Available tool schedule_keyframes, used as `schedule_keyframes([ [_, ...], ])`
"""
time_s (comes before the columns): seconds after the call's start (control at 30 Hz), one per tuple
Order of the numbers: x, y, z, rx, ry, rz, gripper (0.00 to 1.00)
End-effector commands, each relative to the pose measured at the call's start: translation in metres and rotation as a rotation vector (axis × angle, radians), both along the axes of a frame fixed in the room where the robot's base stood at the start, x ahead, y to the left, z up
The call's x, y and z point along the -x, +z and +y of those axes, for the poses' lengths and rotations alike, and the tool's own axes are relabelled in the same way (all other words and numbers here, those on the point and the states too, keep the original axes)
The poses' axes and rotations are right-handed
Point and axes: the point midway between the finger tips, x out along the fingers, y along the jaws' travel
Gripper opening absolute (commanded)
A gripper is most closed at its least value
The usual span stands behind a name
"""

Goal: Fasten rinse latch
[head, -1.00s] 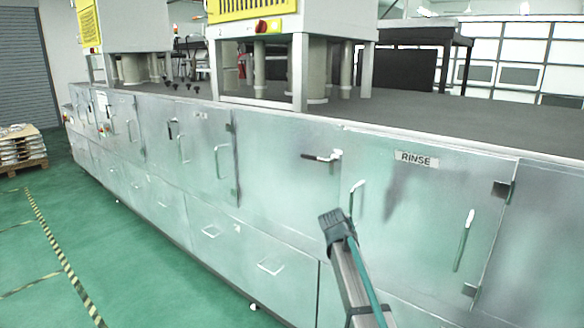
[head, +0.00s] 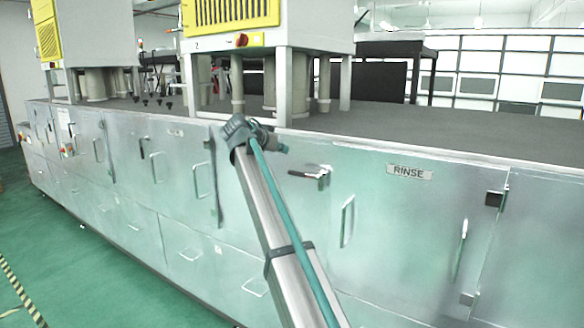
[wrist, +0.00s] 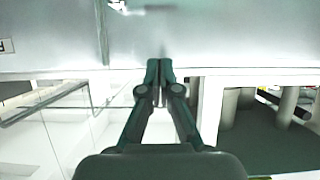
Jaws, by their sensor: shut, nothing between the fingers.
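The rinse latch (head: 308,174) sits at the upper left edge of the door marked RINSE (head: 395,230). Its dark handle lies roughly level, pointing left from a pale bracket. In the wrist view the latch (wrist: 122,7) shows at the top edge, partly cut off. My gripper (head: 284,147) is up and left of the latch in the head view, near the cabinet's top edge, partly hidden by my wrist. In the wrist view my gripper (wrist: 160,68) has its fingertips together with nothing between them, apart from the latch.
The RINSE label (head: 410,172) is right of the latch. Door handles (head: 347,222) stick out from the front. The grey countertop (head: 450,135) carries a machine frame (head: 290,80) with posts behind my gripper. The green floor (head: 60,245) at left is clear.

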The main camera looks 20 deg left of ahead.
Motion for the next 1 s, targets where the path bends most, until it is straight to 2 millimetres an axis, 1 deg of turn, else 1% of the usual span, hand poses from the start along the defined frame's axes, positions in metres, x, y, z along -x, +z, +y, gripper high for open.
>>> schedule_keyframes([
  [0.23,-0.001,-0.001,0.001,0.002,0.002,0.001,0.00],
  [0.37,-0.006,-0.003,0.000,0.002,0.002,0.002,0.00],
  [0.47,-0.015,-0.006,-0.002,0.003,0.001,0.004,0.00],
  [0.57,-0.029,-0.012,-0.004,0.004,0.001,0.003,0.00],
  [0.93,-0.092,-0.042,-0.015,0.003,0.001,0.004,0.00],
  [1.0,-0.086,-0.054,-0.016,0.004,0.003,0.004,0.00],
])
